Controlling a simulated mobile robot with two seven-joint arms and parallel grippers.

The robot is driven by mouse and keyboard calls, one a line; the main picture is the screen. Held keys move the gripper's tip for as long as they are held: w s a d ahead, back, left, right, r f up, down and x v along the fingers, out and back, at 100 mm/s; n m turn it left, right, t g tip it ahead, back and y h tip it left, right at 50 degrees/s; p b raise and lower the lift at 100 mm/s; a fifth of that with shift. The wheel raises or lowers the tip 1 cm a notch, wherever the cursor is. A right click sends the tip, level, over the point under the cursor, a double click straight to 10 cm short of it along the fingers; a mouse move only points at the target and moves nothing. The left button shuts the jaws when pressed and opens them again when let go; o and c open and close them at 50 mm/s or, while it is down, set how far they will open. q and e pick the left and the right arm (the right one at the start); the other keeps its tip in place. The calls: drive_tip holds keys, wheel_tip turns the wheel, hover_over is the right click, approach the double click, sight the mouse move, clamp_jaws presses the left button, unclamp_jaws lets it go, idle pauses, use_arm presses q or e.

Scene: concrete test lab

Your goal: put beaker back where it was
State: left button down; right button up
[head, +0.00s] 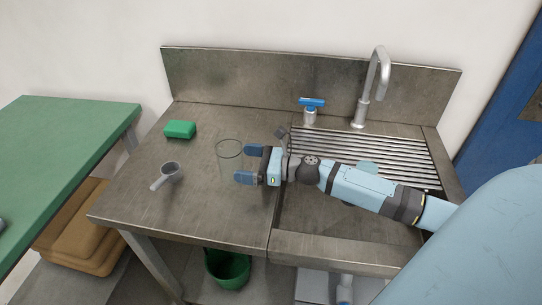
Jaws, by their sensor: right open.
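A clear glass beaker (229,159) stands upright on the steel counter (140,196) left of the sink. My right gripper (246,164) reaches in from the right, just beside the beaker. Its blue fingers are open and point left toward the glass. The fingertips are close to the beaker's right side; I cannot tell whether they touch it. My left gripper is not in view.
A green sponge (180,129) and a grey scoop-like cup (168,175) are on the counter to the left. A faucet (377,88), a blue-handled tap (311,108) and a slatted rack (400,156) are at the sink. A green table (62,150) stands left.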

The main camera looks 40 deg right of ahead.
drive_tip(key=v, duration=0.8)
drive_tip(key=shift+s+b, duration=0.15)
drive_tip(key=shift+b, duration=0.15)
